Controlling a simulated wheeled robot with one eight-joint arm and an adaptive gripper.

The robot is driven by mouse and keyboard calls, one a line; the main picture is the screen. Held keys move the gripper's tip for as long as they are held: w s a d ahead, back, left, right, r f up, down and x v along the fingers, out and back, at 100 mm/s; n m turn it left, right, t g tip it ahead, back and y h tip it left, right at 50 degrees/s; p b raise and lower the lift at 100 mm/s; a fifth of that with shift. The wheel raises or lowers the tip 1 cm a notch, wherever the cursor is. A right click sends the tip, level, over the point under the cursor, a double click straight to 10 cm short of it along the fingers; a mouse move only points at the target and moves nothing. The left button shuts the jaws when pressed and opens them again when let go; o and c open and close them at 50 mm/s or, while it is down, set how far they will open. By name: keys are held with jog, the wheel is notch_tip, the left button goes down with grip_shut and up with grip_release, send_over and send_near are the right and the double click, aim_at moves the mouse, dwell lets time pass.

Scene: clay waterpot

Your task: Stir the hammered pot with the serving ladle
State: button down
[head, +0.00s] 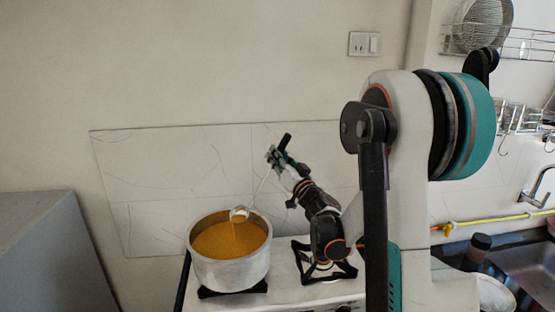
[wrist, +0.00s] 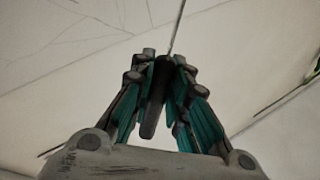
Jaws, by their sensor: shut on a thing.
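The hammered pot (head: 231,274) is a silver metal pot on the left burner in the head view, holding an orange-yellow liquid (head: 222,243). The serving ladle (head: 263,184) has a thin pale shaft, a dark handle and a small round bowl (head: 239,214). Its bowl is at the pot's far rim, over the liquid, and liquid seems to run from it. My gripper (head: 276,157) is above and right of the pot, shut on the ladle's dark handle. In the wrist view the handle (wrist: 153,104) sits between the fingers, with the thin shaft (wrist: 178,28) running upward.
The white stove (head: 283,297) has an empty right burner (head: 340,268) under my arm. A grey cabinet (head: 50,250) stands at the left, and a tiled backsplash (head: 165,165) is behind the pot. A sink (head: 520,262) and a rack (head: 520,43) are at the right.

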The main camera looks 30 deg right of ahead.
jog(key=shift+s+a+r+n+t+y, duration=0.2)
jog(key=shift+s+a+r+n+y, duration=0.15)
jog(key=shift+a+n, duration=0.35)
jog(key=shift+s+a+r+n+t+y, duration=0.2)
jog(key=shift+s+a+n, duration=0.2)
jog(key=shift+a, duration=0.45)
jog(key=shift+s+a+r+n+t+y, duration=0.25)
jog(key=shift+s+a+n, duration=0.25)
jog(key=shift+a, duration=0.3)
jog(key=shift+r, duration=0.1)
